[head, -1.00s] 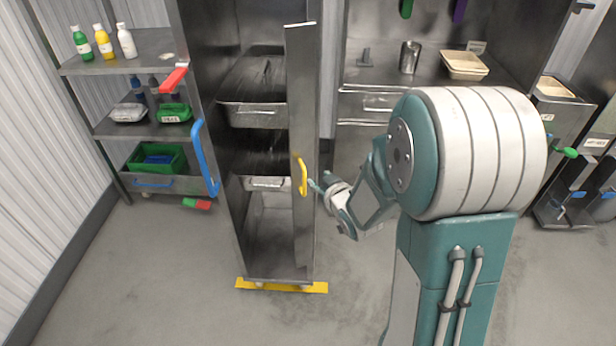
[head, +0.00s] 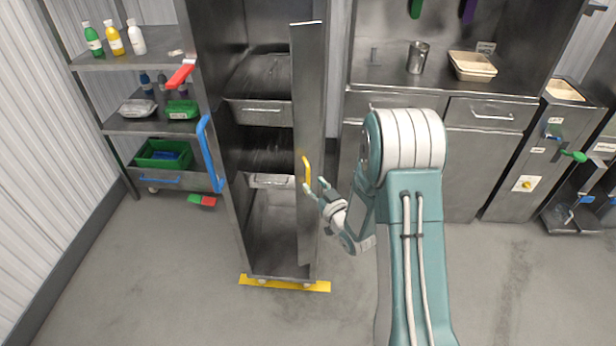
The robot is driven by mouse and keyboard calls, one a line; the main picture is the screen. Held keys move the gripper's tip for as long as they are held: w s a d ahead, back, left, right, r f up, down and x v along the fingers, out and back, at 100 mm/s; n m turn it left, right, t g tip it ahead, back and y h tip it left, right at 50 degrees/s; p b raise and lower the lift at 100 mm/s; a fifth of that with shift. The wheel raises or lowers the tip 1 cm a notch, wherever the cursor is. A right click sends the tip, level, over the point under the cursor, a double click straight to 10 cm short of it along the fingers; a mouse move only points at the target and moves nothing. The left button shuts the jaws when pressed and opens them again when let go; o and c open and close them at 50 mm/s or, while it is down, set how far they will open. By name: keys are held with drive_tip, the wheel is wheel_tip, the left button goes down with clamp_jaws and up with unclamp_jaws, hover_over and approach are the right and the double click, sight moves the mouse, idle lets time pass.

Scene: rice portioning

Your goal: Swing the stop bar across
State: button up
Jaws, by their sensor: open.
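A tall steel rack cabinet stands left of centre, with a narrow upright metal panel (head: 308,100) at its front right edge. The panel carries a yellow handle (head: 306,168). A red-ended lever (head: 181,75) and a long blue handle (head: 208,155) are at the cabinet's left side. No part is labelled as the stop bar, so I cannot tell which one it is. My gripper (head: 315,186) is open, with its fingertips at the lower end of the yellow handle. I cannot tell whether they touch it. Nothing shows between the fingers.
Steel pans (head: 262,113) sit inside the cabinet. A yellow strip (head: 284,284) lies at its base. A shelf unit (head: 130,64) with bottles stands left. A counter (head: 440,82) with a metal cup (head: 417,57) and trays is behind my arm. The floor in front is clear.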

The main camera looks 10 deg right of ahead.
sight(309, 178)
drive_tip(key=shift+x, duration=2.05)
clamp_jaws()
